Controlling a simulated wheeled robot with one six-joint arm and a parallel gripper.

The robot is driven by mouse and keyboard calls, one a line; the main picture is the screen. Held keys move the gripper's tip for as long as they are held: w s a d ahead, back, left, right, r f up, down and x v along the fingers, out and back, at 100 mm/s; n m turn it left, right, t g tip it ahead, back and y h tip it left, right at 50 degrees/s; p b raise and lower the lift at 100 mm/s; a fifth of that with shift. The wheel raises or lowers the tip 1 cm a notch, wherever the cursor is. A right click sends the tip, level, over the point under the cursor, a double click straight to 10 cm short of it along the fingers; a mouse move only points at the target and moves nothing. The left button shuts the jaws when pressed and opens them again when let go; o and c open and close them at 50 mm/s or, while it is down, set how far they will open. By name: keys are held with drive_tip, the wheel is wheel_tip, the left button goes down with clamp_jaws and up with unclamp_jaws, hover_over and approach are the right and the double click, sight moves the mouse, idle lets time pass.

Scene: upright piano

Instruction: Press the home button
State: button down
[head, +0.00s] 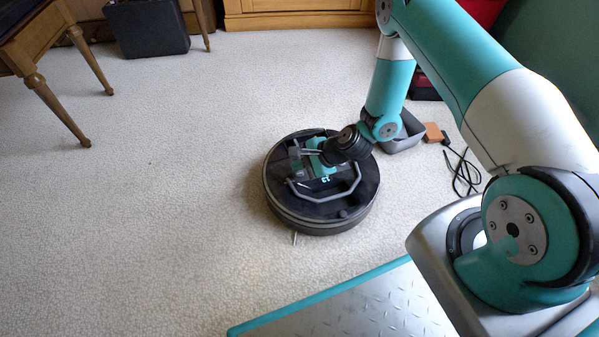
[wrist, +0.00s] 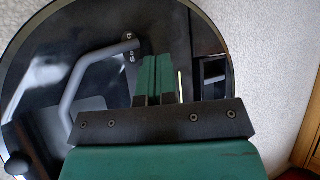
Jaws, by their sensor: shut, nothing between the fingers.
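The round black robot vacuum (head: 322,216) lies flat on the carpet in the head view. It fills much of the wrist view (wrist: 30,100), with its grey curved handle (wrist: 75,85) left of my fingers. My gripper (head: 304,170) is over the top of the vacuum. In the wrist view my gripper (wrist: 158,60) has its two green fingers together, with nothing between them. Small white markings (wrist: 128,50) show on the vacuum beside the fingertips. I cannot make out the home button itself, and I cannot tell whether the fingertips touch the surface.
A grey bin (head: 405,133), an orange block (head: 433,132) and a black cable (head: 463,172) lie right of the vacuum. A wooden bench (head: 40,45) and a dark case (head: 148,28) stand at upper left. The carpet (head: 150,200) left of the vacuum is clear.

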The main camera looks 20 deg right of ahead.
sight(300, 175)
drive_tip(key=shift+f, duration=0.1)
idle(0.7)
drive_tip(key=shift+f, duration=0.3)
drive_tip(key=shift+f, duration=0.4)
idle(0.6)
idle(0.3)
drive_tip(key=shift+r+p, duration=0.65)
drive_tip(key=shift+r, duration=0.15)
wheel_tip(300, 175, up, 5)
drive_tip(key=p, duration=0.4)
drive_tip(key=shift+p, duration=0.4)
